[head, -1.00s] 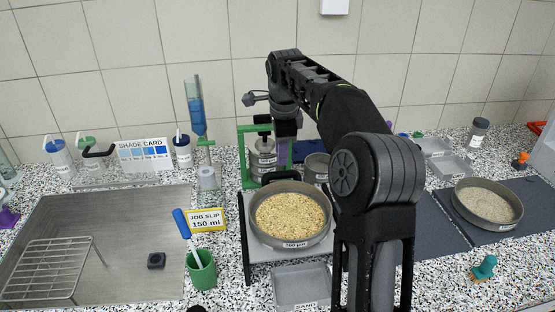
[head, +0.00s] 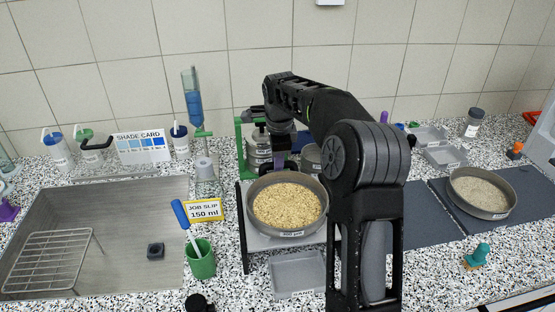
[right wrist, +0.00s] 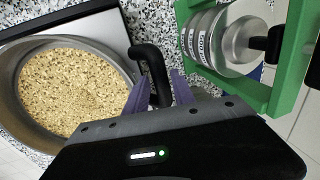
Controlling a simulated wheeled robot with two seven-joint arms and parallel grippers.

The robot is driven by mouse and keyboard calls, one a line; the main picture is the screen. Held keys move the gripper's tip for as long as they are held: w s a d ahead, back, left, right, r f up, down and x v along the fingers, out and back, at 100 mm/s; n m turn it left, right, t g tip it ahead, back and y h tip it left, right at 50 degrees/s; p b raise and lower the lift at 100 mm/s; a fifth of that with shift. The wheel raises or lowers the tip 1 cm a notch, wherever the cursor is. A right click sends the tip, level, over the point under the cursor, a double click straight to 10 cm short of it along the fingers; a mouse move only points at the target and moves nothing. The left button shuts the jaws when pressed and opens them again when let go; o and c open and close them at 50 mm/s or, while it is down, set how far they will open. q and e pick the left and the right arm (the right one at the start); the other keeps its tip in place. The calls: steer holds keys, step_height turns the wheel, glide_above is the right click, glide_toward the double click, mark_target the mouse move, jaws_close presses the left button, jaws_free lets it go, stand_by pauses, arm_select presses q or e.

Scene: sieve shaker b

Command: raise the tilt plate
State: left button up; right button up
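The tilt plate (head: 262,243) is a pale grey board on dark supports, carrying a round grey sieve pan (head: 257,222) of yellowish grains. In the right wrist view the pan (right wrist: 20,115) lies at the left, with the plate's light edge (right wrist: 112,28) beside it. A bent black handle (right wrist: 150,60) rises beside the pan. My right gripper (right wrist: 161,80) has its two purple fingers close on both sides of this handle. In the head view my right gripper (head: 281,160) is behind the pan, partly hidden by my arm. My left gripper is not recognisable.
A green frame (right wrist: 295,60) with stacked metal sieves (right wrist: 230,40) stands close to my right gripper. A sand tray (head: 297,273) lies in front of the plate. A green cup (head: 201,262) and job slip (head: 204,210) stand left. Another pan (head: 480,196) sits on a dark mat at right.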

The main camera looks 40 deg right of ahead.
steer(key=shift+f, duration=0.1)
steer(key=shift+c, duration=0.5)
jaws_close()
stand_by(0.9)
